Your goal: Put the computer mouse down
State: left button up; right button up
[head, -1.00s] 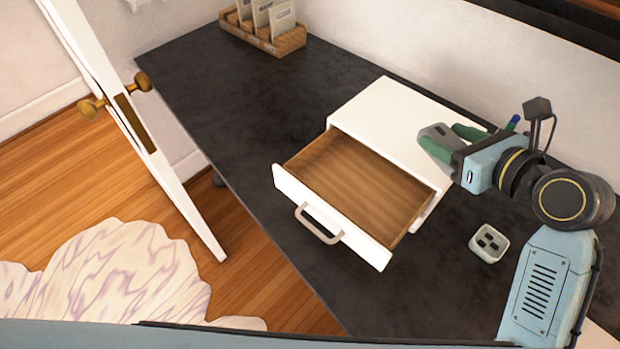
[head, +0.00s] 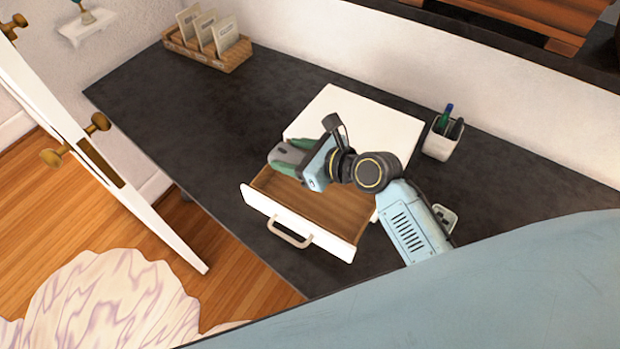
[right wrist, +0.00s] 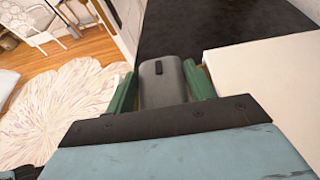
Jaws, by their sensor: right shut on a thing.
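My right gripper (head: 282,158) is over the open drawer of a small white drawer unit (head: 352,113) on the dark desk. In the right wrist view its green fingers (right wrist: 162,88) are shut on the grey computer mouse (right wrist: 163,82), one on each side. The open drawer (head: 335,203) has a wooden inside and a white front with a handle; the part in view holds nothing. My left gripper is not in view.
A wooden holder with cards (head: 208,45) stands at the desk's far left. A white pen cup (head: 441,139) stands right of the drawer unit. A small pale item (head: 444,215) is partly behind my right arm. The desk's left part (head: 215,110) is clear.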

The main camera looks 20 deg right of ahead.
aim_at(295, 187)
notch_tip(295, 187, down, 8)
jog(key=shift+f+b, duration=0.2)
jog(key=shift+b, duration=1)
jog(key=shift+r, duration=0.1)
jog(key=o, duration=1)
jog(key=shift+r, duration=0.1)
jog(key=p+v, duration=0.1)
jog(key=v, duration=1.1)
